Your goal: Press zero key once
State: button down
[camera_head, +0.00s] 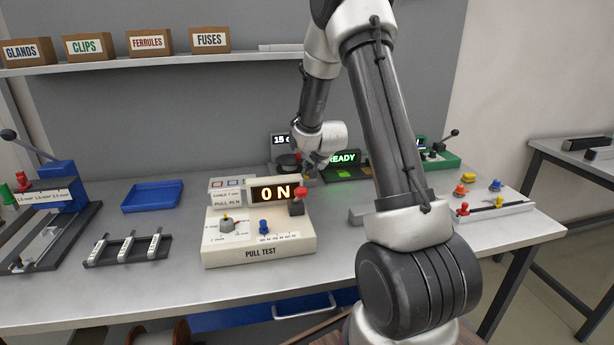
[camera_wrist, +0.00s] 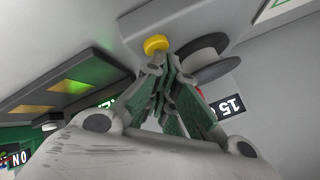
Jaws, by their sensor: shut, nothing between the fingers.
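A round yellow key (camera_wrist: 156,43) sits on a pale grey housing in the wrist view. Any label on it is not readable, so I cannot tell for sure that it is the zero key. My gripper (camera_wrist: 167,62) is shut and empty, with its fingertips right by the yellow key; I cannot tell whether they touch it. In the head view my gripper (camera_head: 318,160) is small, low at the back of the bench beside a dark display reading "15" (camera_head: 281,140), and the key is not clear there.
A green READY display (camera_head: 343,158) stands right of my gripper. The pull test box (camera_head: 260,253), reading "0 N", is in front. A dark round disc (camera_wrist: 202,47) lies close beside the fingers. A blue tray (camera_head: 152,195) and a slotted rack (camera_head: 128,250) are at left.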

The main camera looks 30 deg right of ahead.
jog(key=shift+f, duration=0.2)
dwell(0.3)
jog(key=shift+r, duration=0.95)
jog(key=shift+r, duration=0.1)
jog(key=shift+r, duration=2.4)
